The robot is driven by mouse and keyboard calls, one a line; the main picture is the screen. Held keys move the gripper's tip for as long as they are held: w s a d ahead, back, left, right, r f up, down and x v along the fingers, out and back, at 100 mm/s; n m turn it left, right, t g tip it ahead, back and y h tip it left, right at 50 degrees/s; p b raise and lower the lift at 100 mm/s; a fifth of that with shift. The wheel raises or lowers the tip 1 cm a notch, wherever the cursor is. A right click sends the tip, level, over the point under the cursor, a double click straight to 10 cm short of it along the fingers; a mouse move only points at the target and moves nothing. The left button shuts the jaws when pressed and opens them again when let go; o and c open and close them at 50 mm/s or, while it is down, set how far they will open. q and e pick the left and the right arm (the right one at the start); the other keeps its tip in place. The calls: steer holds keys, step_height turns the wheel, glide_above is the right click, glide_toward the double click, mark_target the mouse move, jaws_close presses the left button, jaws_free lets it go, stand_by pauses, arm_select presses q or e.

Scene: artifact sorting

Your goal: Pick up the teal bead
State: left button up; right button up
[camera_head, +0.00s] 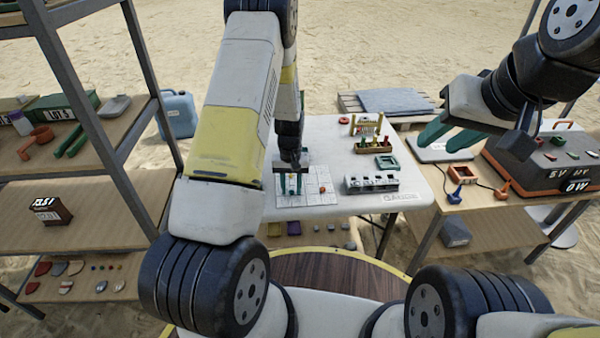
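I cannot make out a teal bead for certain; at this size it may be hidden by the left gripper's teal fingers. My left gripper (291,184) points down over the white gridded tray (318,198) on the white table. Its two fingers are apart, with a visible gap between them. Whether the fingertips touch the tray is too small to tell. A small orange-red piece (322,189) sits in the tray, just right of the fingers. My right gripper (449,136) is raised at the right, its teal fingers apart and empty.
On the white table (408,200) stand a grey block with several round sockets (371,184), a teal square frame (387,162) and a wooden rack (373,147). A right-hand bench holds an orange-and-grey device (540,165). Shelves (95,235) stand at the left.

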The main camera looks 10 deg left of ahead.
arm_select(q)
jaws_close()
steer(key=shift+r, duration=0.1)
